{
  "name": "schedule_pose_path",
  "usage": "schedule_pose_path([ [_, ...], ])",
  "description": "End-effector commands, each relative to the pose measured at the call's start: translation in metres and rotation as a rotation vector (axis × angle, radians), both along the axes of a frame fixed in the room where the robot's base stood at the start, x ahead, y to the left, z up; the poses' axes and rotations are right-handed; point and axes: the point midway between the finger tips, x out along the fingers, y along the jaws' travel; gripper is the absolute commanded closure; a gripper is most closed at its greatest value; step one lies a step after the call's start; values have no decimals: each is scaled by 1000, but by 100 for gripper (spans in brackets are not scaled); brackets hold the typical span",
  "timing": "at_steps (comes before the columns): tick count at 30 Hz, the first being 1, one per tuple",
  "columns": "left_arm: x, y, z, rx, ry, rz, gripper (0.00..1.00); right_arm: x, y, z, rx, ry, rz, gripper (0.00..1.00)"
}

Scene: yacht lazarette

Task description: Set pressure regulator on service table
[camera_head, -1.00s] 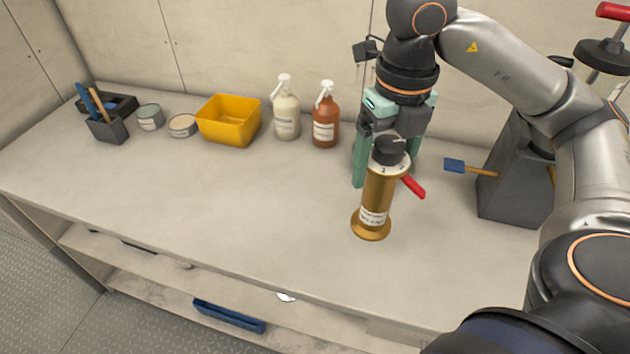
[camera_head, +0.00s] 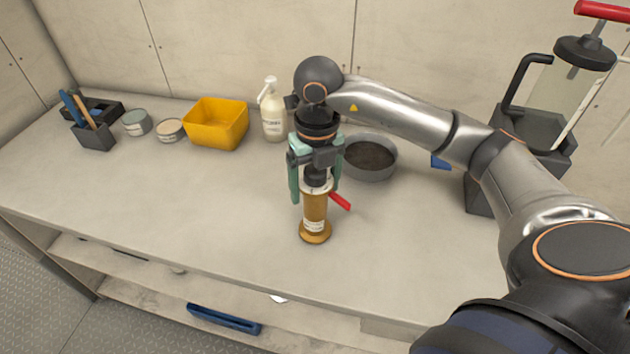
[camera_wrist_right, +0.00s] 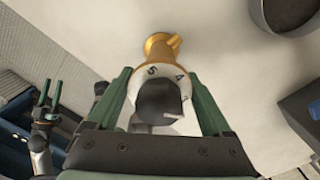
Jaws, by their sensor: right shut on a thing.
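The pressure regulator (camera_head: 315,211) is a brass cylinder with a flared foot, a white numbered dial and a black knob. It stands upright over the service table (camera_head: 220,220); I cannot tell whether its foot touches the surface. My right gripper (camera_head: 316,190) points down and is shut on its upper part. In the right wrist view the regulator's dial and knob (camera_wrist_right: 158,92) sit between the green fingers of this gripper (camera_wrist_right: 162,100). My left gripper (camera_wrist_right: 50,92) shows only in the right wrist view, at the left, with its fingers apart and empty.
A round grey pan (camera_head: 370,172) sits behind and right of the regulator. A dark machine (camera_head: 535,125) stands right. The table's front-left is clear.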

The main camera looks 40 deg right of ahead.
Motion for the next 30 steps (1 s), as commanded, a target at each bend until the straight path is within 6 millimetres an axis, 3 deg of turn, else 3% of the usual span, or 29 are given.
schedule_pose_path([
  [10,0,0,-4,0,0,0,50,0,0,-4,0,-3,-1,100],
  [11,0,0,-3,0,0,0,50,0,0,-4,0,-1,-1,14],
  [14,0,0,-3,0,0,0,50,0,0,-3,0,-1,-1,3],
  [25,0,0,1,0,0,0,50,0,0,3,1,-2,-1,0],
  [30,0,0,-3,0,-1,0,50,1,-1,30,1,-7,0,0],
])
